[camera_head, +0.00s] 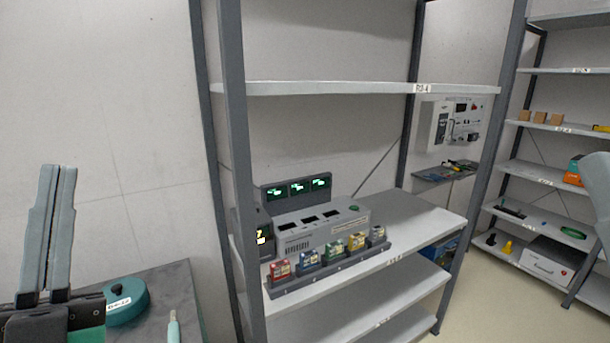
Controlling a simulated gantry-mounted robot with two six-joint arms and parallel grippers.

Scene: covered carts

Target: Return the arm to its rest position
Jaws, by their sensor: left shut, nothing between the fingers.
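My left gripper (57,172) is at the far left of the head view. Its two long grey fingers point up and lie side by side, shut with nothing between them. It is left of the shelf rack and clear of it, in front of the bare wall. A pale part at the right edge may be part of my right arm; no right gripper fingers show.
A dark table (178,285) at lower left bears a round teal case (127,300). A shelf rack (370,89) holds a grey device (318,232) and a tray (330,275) of several coloured blocks. Another rack (560,129) stands at right.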

